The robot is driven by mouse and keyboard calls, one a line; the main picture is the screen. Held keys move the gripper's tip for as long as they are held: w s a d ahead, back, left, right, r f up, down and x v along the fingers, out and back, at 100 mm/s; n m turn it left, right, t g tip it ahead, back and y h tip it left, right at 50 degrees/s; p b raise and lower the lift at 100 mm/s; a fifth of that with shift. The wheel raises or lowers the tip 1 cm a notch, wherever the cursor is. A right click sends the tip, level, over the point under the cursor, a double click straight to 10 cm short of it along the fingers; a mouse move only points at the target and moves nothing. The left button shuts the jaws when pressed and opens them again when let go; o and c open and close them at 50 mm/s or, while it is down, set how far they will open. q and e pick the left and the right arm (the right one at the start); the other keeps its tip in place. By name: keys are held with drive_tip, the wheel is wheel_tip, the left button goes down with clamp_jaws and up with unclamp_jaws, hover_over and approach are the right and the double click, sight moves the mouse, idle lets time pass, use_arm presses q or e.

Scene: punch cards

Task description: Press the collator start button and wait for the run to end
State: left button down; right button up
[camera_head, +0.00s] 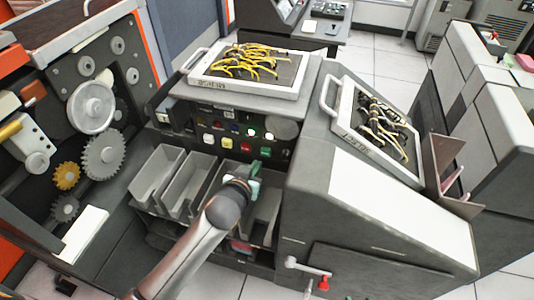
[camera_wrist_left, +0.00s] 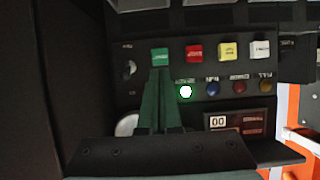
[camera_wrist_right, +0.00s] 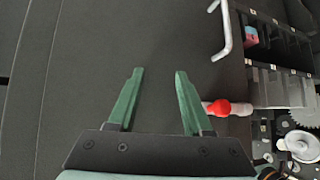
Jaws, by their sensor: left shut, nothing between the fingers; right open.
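The collator control panel (camera_head: 215,115) carries a row of square buttons: green (camera_head: 265,152), red (camera_head: 246,147), yellow (camera_head: 227,142) and white (camera_head: 208,138). Their lettering is too small to read surely; green is likely the start button. My left gripper (camera_head: 256,172) is shut and empty in front of the panel. In the left wrist view its fingertips (camera_wrist_left: 160,71) meet the edge of the green button (camera_wrist_left: 160,56); I cannot tell whether they touch. One indicator lamp (camera_wrist_left: 185,91) glows; the blue lamp (camera_wrist_left: 212,88) is dark. The counter (camera_wrist_left: 219,122) reads 00. My right gripper (camera_wrist_right: 158,73) is open and empty.
Card bins (camera_head: 157,174) stand below the panel, close to my left arm. Trays of wired boards, one (camera_head: 205,85) on top and another (camera_head: 347,110) to the right, rest on the machine. A red-knobbed crank (camera_head: 323,284) protrudes at the front, near my right gripper in its wrist view.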

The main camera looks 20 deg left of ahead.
sight(265, 154)
use_arm(q)
drive_tip(key=b+x, duration=0.2)
drive_tip(key=x, duration=0.3)
drive_tip(key=shift+f, duration=0.1)
drive_tip(key=shift+w+f+b, duration=0.25)
drive_tip(key=shift+w+b, duration=0.25)
drive_tip(key=shift+w, duration=0.15)
